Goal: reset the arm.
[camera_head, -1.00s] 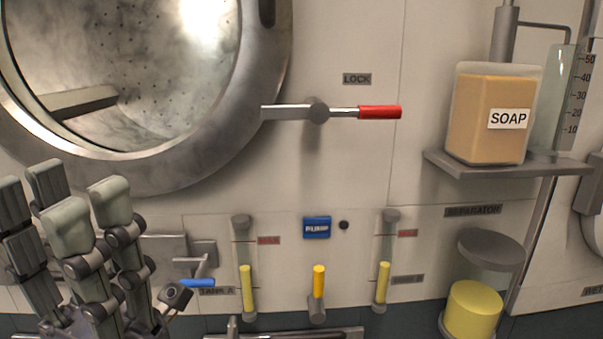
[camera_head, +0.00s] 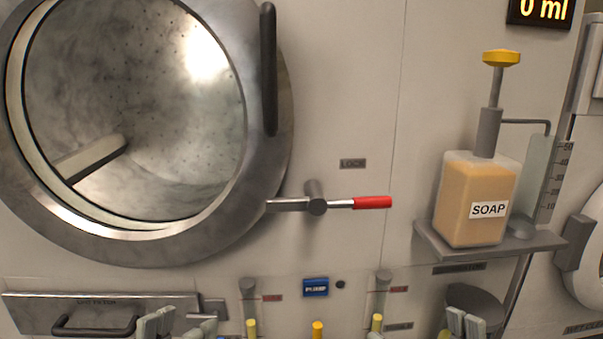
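My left gripper (camera_head: 178,326) shows only by its fingertips at the bottom edge, in front of the lower panel. Its fingers are spread apart and nothing shows between them. My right gripper (camera_head: 464,324) shows only as a few fingertips at the bottom edge, below the soap shelf. Most of it is cut off by the frame, so its opening cannot be judged. Both arms are out of view.
A round machine door (camera_head: 262,172) with a dark handle (camera_head: 268,70) fills the left. A red-tipped lock lever (camera_head: 372,202) lies roughly level. A soap bottle (camera_head: 462,215) stands on a shelf (camera_head: 435,245). A blue button (camera_head: 315,287) sits below the lever.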

